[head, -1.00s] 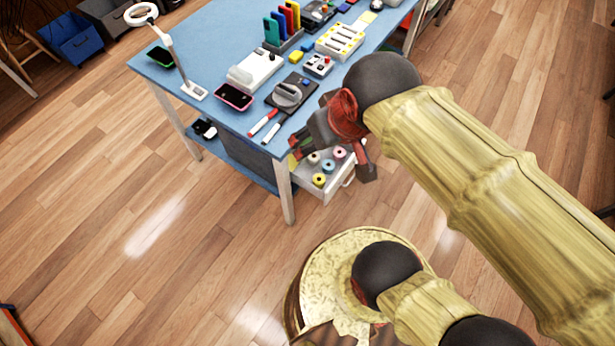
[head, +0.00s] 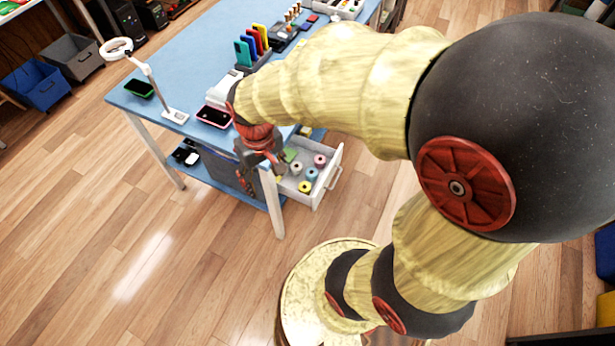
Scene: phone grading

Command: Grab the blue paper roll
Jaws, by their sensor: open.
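The blue paper roll (head: 311,173) lies in the open white drawer (head: 327,190) under the table, in the head view. It sits between a pink roll (head: 320,160) and a yellow roll (head: 304,187), with a pale beige roll (head: 297,168) to its left. My gripper (head: 264,174) is open and appears empty. It shows just left of the drawer, by the table's front corner leg, apart from the blue roll. Its exact height over the drawer is hard to tell.
The blue table (head: 190,65) carries a magnifier lamp (head: 148,75), phones (head: 214,116) and colourful upright cases (head: 253,45). My arm hides part of the tabletop. A table leg (head: 272,205) stands just below my gripper. The floor in front is clear.

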